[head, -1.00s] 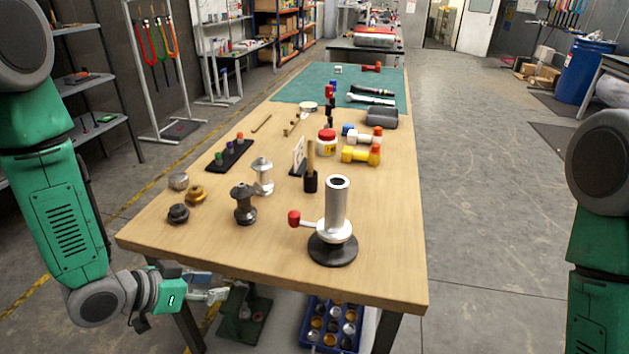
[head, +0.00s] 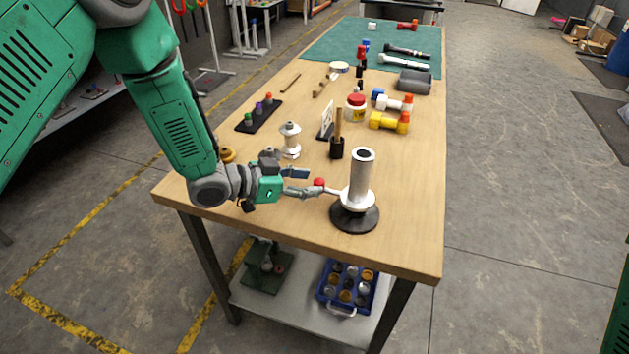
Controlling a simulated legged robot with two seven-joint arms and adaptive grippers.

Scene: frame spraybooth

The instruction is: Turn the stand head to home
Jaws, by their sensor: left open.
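The stand (head: 362,178) is on the near part of the bench: a silver upright tube on a round black base (head: 354,218). Its head has a thin silver lever pointing left, tipped with a red knob (head: 319,182). My left gripper (head: 310,182) is open, coming from the left, with its fingertips right by the red knob. I cannot tell if they touch it or how far the knob lies between them. My right gripper is out of view.
A silver spool-shaped part (head: 290,141) and a brass part (head: 227,155) stand behind my left arm. A black cup with a wooden-handled tool (head: 337,147) is behind the stand. The bench (head: 410,220) is clear right of the stand. A blue bin (head: 345,288) is on the shelf below.

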